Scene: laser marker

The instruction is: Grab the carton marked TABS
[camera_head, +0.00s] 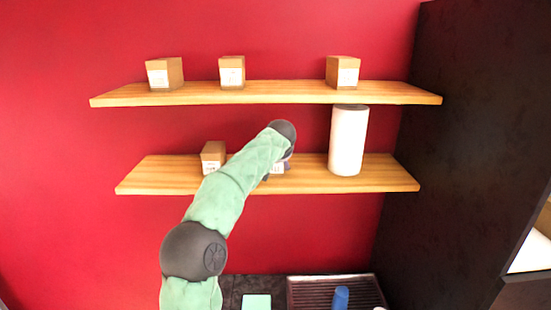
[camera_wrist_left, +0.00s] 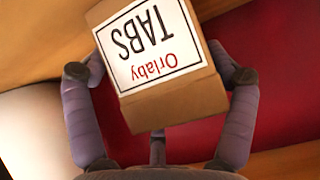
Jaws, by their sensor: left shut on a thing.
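The carton marked TABS (camera_wrist_left: 150,42) is brown with a white label reading "Orlaby TABS", upside down in the left wrist view. My left gripper (camera_wrist_left: 160,74) is shut on it, with a finger on each side. In the head view my left gripper (camera_head: 280,164) is at the lower shelf, mostly hidden behind my green-sleeved arm. Only a small part of the carton's white label (camera_head: 277,170) shows there. I cannot tell whether the carton touches the shelf. My right gripper is not in view.
The lower shelf (camera_head: 150,178) also holds another carton (camera_head: 213,157) at left and a white cylinder (camera_head: 348,140) at right. Three cartons stand apart on the upper shelf (camera_head: 285,93). A dark wall (camera_head: 465,130) bounds the right side.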

